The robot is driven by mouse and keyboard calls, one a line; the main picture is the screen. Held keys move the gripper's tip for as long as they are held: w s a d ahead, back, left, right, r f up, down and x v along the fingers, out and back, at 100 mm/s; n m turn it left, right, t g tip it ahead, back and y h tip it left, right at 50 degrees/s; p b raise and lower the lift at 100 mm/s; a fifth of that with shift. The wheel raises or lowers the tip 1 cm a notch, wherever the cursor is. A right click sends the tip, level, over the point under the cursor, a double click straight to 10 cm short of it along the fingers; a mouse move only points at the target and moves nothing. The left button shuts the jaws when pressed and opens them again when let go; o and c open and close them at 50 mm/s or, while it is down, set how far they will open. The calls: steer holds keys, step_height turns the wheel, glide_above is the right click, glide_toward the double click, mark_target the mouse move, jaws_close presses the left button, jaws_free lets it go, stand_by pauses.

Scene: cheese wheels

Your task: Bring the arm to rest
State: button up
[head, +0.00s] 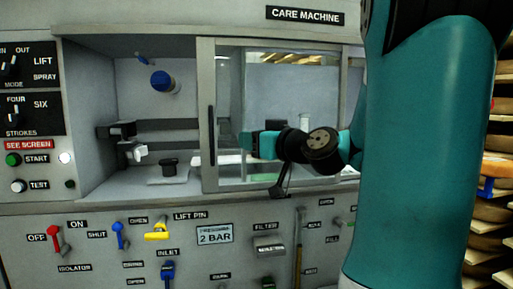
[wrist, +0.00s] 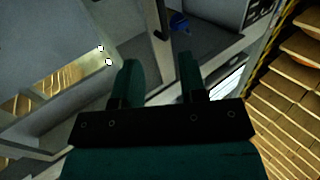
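My arm's large teal link fills the right of the head view. Its dark wrist joints reach left in front of the care machine's glass door (head: 228,110). My gripper's small teal end seems to be at the left of these joints, but its fingers are not clear there. In the wrist view, my gripper (wrist: 159,68) has two teal fingers standing apart. Nothing shows between them, so it is open and empty.
The care machine (head: 100,215) has an open bay at left with a blue knob (head: 163,81) on its back wall. A red lever (head: 56,238), a blue lever (head: 120,235) and a yellow handle (head: 157,231) line its front. Shelves of cheese wheels (head: 495,170) stand at right.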

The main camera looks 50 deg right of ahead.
steer(key=shift+s, duration=0.45)
steer(key=shift+a, duration=0.1)
steer(key=a+f+n+g+y+p, duration=0.25)
steer(key=a+g+y, duration=0.2)
steer(key=a, duration=0.65)
steer(key=a+f+n+g+y+p, duration=0.25)
steer(key=a+g+y+p, duration=0.2)
steer(key=a, duration=0.75)
steer(key=s+a+n+g+h+p, duration=0.1)
steer(key=s+a+g+p, duration=0.1)
steer(key=s+a+g, duration=0.2)
steer(key=s+a+n+g+h+p, duration=0.2)
steer(key=s+a+g, duration=0.2)
steer(key=s, duration=0.6)
steer(key=shift+s+a+f+g, duration=0.2)
steer(key=shift+s+f+g, duration=0.2)
steer(key=shift+g, duration=0.1)
